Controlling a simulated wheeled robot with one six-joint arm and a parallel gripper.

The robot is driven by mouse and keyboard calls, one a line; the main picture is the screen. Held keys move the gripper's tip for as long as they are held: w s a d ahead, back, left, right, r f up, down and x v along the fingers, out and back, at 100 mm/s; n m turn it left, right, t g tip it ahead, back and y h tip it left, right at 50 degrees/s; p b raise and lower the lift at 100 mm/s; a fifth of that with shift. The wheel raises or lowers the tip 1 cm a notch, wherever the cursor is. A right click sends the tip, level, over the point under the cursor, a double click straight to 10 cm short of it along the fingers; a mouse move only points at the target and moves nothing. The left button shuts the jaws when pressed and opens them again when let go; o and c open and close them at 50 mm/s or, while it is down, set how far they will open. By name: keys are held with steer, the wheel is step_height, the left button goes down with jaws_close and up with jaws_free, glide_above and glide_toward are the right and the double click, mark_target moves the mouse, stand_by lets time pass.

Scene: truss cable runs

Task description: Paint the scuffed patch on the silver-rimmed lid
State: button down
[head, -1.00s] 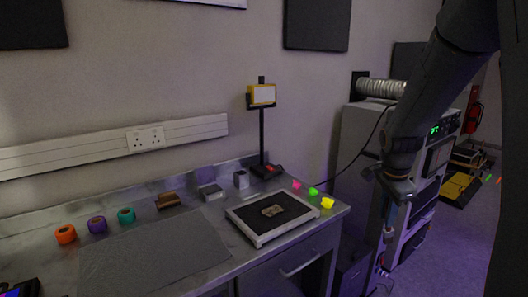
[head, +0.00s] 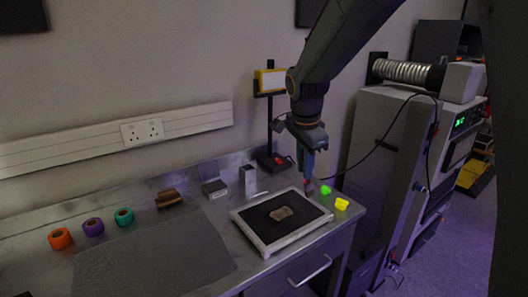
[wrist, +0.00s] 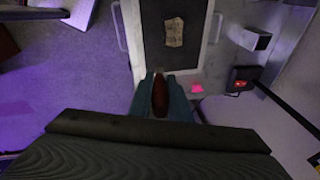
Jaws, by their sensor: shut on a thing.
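The silver-rimmed lid (head: 262,244) lies flat on the bench, a pale frame around a dark panel. A tan scuffed patch (head: 281,213) is near its middle; the patch also shows in the wrist view (wrist: 174,32). My gripper (head: 308,176) points down by the lid's far right corner, off to the side of the patch. In the wrist view its teal fingers (wrist: 161,96) are shut on a slim dark red thing (wrist: 160,100). Only part of that thing shows, and I cannot tell what its tip is like.
Bright green (head: 326,190) and yellow (head: 342,204) lumps sit right of the lid; a pink one (wrist: 198,89) is close beside my gripper. A lamp stand (head: 271,120) and metal block (head: 247,176) stand behind. A grey mat (head: 150,255) lies left, bare.

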steer(key=s+a+r+n+p, duration=0.1)
steer(key=s+a+r+n, duration=0.2)
steer(key=a, duration=0.8)
steer(key=shift+a+f+m+b, duration=0.2)
steer(key=shift+f+m+b, duration=0.4)
steer(key=shift+f+b, duration=1.2)
steer(key=shift+f, duration=0.1)
